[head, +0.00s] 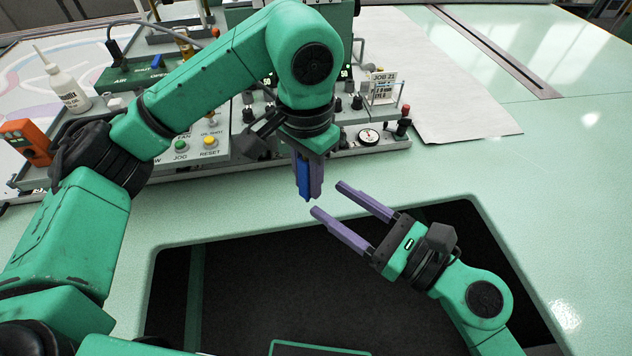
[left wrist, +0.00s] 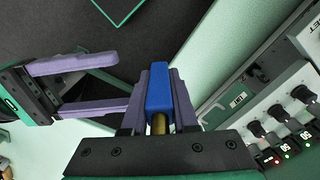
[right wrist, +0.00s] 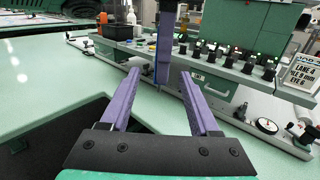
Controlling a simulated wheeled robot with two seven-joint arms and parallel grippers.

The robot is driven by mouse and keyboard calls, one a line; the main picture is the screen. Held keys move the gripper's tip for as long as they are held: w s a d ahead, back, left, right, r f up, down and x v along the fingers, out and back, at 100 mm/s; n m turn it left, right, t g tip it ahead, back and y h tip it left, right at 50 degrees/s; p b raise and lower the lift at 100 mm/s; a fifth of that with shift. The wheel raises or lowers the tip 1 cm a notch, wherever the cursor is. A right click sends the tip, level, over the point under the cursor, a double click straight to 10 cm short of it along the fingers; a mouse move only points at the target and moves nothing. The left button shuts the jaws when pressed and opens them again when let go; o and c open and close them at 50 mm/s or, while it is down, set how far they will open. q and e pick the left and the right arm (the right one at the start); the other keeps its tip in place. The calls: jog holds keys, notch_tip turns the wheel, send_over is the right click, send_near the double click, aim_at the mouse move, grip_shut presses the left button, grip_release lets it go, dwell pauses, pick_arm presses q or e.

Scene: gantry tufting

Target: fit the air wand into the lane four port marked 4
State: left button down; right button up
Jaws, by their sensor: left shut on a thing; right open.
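My left gripper (head: 306,194) is shut on the air wand (head: 303,180), a slim blue piece that points down over the table between the panel and the dark opening. In the left wrist view the wand (left wrist: 158,92) shows a blue body and a brass part between the purple fingers. My right gripper (head: 328,198) is open and empty, close to the right of the left gripper and apart from it. In the right wrist view the wand (right wrist: 160,65) hangs ahead of the open fingers. I cannot make out the port marked 4 in any view.
A control panel (head: 215,147) with buttons and black knobs stands behind the grippers. A white bottle (head: 68,90) and an orange device (head: 27,140) are at left. The table's right side is clear.

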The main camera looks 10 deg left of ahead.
pick_arm(q)
jog(key=shift+a, duration=0.1)
pick_arm(e)
jog(key=x, duration=1)
jog(key=shift+w, duration=0.15)
grip_shut()
pick_arm(q)
jog(key=c, duration=0.6)
grip_release()
jog(key=shift+w, duration=0.1)
pick_arm(e)
jog(key=shift+a, duration=0.1)
